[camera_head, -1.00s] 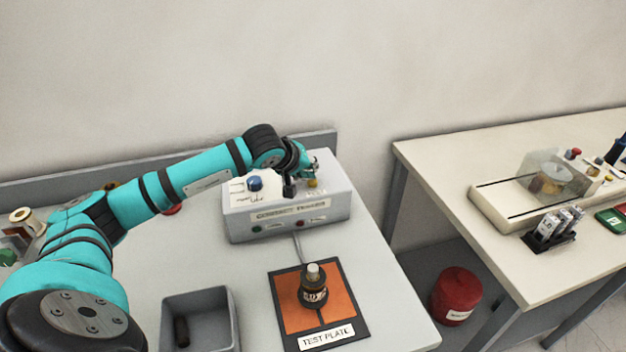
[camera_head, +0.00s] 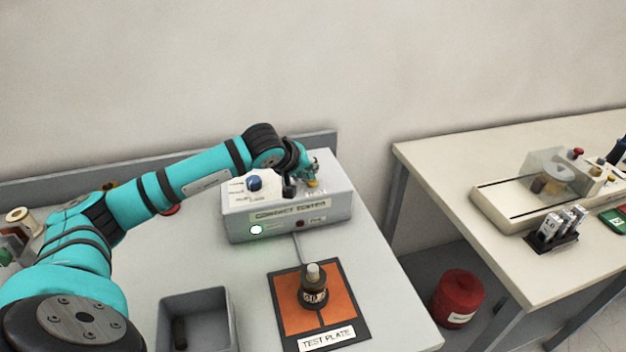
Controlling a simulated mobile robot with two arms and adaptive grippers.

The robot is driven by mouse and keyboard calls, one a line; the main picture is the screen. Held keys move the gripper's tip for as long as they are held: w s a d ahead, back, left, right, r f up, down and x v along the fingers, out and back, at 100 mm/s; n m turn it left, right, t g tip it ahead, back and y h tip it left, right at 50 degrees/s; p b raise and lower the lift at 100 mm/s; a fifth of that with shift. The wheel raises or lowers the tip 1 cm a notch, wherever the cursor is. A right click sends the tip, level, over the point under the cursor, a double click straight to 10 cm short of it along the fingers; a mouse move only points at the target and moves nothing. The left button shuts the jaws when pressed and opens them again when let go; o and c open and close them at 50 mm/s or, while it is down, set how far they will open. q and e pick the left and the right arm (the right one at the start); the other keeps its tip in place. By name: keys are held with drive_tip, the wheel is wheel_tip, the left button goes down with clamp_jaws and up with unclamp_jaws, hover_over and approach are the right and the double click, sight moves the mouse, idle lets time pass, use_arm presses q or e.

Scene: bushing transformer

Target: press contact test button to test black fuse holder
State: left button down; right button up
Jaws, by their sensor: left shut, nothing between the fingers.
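The contact tester (camera_head: 275,215) is a grey box at the back of the left table. A blue knob (camera_head: 254,183) is on its top. Its left front lamp (camera_head: 257,230) glows bright green-white; the right lamp (camera_head: 300,223) is dark. My left gripper (camera_head: 309,183) is shut, pointing down at the top of the box by a yellow button (camera_head: 313,184); I cannot tell whether they touch. The black fuse holder (camera_head: 314,287) stands upright on the orange test plate (camera_head: 289,298). My right gripper is not in view.
A grey open bin (camera_head: 225,325) with a dark cylindrical piece (camera_head: 180,333) stands left of the test plate. A second table (camera_head: 450,185) is at the right, with a red container (camera_head: 459,297) below it.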

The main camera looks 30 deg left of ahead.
use_arm(q)
drive_tip(key=shift+r, duration=0.2)
drive_tip(key=shift+r+p, duration=1.35)
drive_tip(key=shift+r, duration=1.65)
